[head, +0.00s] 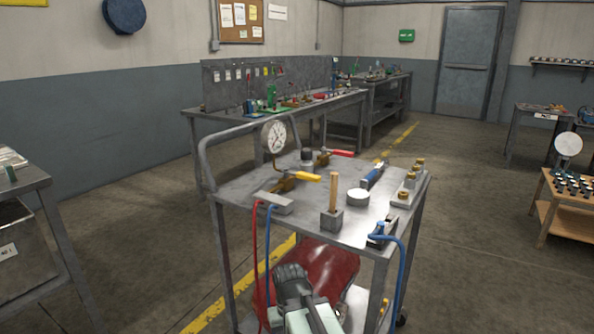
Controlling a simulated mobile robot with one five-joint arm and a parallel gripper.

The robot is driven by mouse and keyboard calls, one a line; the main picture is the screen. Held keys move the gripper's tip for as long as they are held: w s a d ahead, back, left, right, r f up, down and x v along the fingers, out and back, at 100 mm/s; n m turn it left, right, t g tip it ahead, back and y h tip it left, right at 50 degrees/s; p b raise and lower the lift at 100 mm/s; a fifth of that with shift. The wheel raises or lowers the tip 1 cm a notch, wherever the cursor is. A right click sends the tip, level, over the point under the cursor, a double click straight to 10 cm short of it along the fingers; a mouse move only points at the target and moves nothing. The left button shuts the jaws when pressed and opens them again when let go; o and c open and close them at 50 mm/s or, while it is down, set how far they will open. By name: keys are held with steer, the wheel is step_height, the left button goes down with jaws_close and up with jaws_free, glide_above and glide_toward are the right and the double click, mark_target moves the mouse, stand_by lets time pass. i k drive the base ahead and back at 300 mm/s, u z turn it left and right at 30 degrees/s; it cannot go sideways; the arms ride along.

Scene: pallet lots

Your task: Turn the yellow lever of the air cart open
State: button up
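The air cart (236,190) is a grey metal trolley in the middle of the head view. The yellow lever (306,177) sits on a brass valve (286,186) near the cart top's left front, pointing right and roughly level. A round white gauge (274,137) stands behind this valve. A red lever (341,153) sits on another brass valve (322,158) farther back. My gripper (290,274) appears dark at the bottom centre, in front of the cart and lower in the picture than the yellow lever, apart from it. Its fingers cannot be made out clearly.
A wooden-handled tool in a grey block (332,219), a white round puck (358,197) and a blue-handled tool (373,176) stand right of the yellow lever. Red and blue hoses hang at the front. A red tank (325,262) lies below. Floor is free to the right.

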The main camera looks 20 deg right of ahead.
mark_target(311, 177)
steer(key=u, duration=0.45)
steer(key=i, duration=0.4)
steer(key=u, duration=0.9)
